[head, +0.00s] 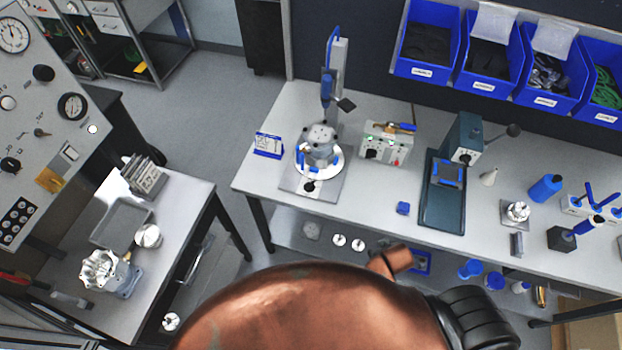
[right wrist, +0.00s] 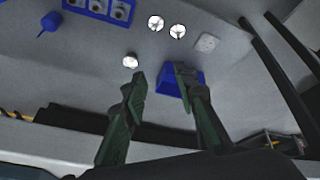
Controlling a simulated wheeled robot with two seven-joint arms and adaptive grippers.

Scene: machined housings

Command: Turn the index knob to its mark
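On the long bench in the head view, a grey machined housing (head: 319,145) sits on a round white turntable (head: 333,170). A small black knob (head: 310,186) is at the front of the turntable's base plate (head: 328,190); I take it as the index knob, but its mark is too small to see. My right gripper (right wrist: 157,82) shows in the right wrist view, with its two dark green fingers apart and nothing between them. It is not visible in the head view. My left gripper is in neither view.
A control box (head: 385,144) and a dark green press (head: 463,140) stand right of the turntable. A blue tag (head: 268,146) stands left of it. My copper-coloured body part covers the bottom middle of the head view. A blue bin (right wrist: 171,82) lies beyond the right fingers.

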